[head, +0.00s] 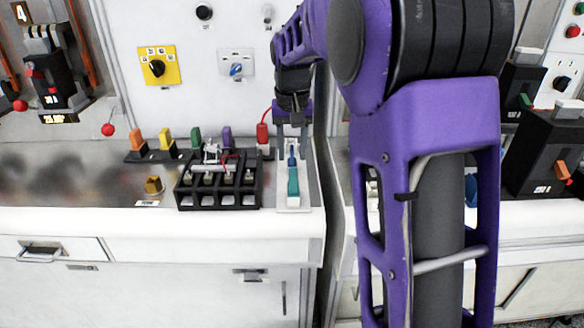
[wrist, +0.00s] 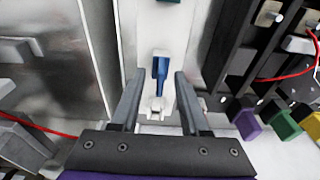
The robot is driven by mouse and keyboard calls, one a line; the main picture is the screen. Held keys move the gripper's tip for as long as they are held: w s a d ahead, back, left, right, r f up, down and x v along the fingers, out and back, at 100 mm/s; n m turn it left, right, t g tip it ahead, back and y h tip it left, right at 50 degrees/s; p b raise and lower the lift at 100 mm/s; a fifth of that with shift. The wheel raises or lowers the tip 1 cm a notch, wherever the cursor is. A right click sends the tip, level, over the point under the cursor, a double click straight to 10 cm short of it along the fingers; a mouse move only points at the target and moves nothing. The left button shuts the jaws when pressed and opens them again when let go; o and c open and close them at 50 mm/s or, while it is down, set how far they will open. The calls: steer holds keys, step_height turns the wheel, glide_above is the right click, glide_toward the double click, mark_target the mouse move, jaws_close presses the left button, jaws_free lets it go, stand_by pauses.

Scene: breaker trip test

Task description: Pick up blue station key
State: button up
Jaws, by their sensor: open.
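A narrow blue piece, which looks like the blue station key (wrist: 160,72), lies on a white strip in the wrist view, its pale forked end toward my gripper. In the head view the blue key (head: 292,153) shows small, below my gripper (head: 292,128), just behind a teal handle (head: 293,183). My gripper, also in the wrist view (wrist: 159,78), is open, with one finger on each side of the key and gaps between. I cannot tell the fingers' height above the strip. Nothing is held.
A black rack (head: 218,190) with several slots stands close left of the strip. Colored blocks, including a purple one (head: 227,137), and a red piece (head: 262,132) stand behind. The wall carries a yellow switch (head: 158,65) and a blue-knobbed switch (head: 236,69). Grey metal stands left in the wrist view.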

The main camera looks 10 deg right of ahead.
jaws_close()
steer(key=shift+r, duration=0.1)
stand_by(0.3)
